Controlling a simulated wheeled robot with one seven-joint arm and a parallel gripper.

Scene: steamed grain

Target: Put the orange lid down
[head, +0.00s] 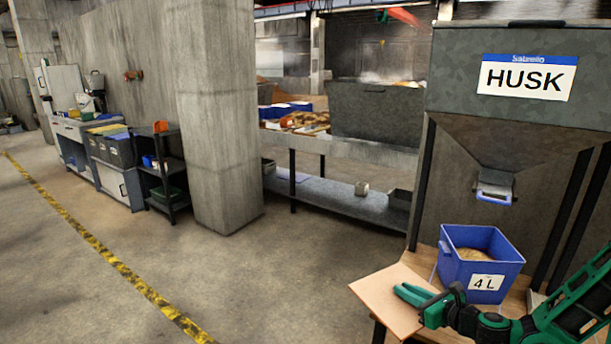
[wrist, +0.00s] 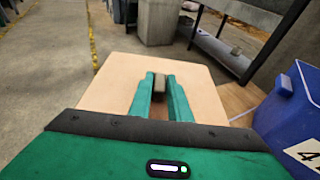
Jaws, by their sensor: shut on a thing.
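The lid is a flat, pale orange square panel (head: 380,290) at the lower right of the head view, left of the blue bin. It fills the middle of the wrist view (wrist: 110,85), with a small grey-brown knob (wrist: 159,83) on top. My green gripper (head: 408,294) is over the lid, and its two fingers (wrist: 160,88) are shut on the knob. The lid looks about level. Its left part reaches past the wooden stand top (head: 431,258). I cannot tell whether its underside touches the stand.
A blue bin (head: 478,270) marked "4 L" holds tan grain, below a grey hopper (head: 465,60) labelled "HUSK". A long grey bench (head: 340,200) stands behind. A concrete pillar (head: 217,110) and a dark shelf rack (head: 165,180) are farther left. The floor (head: 270,285) at left is clear.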

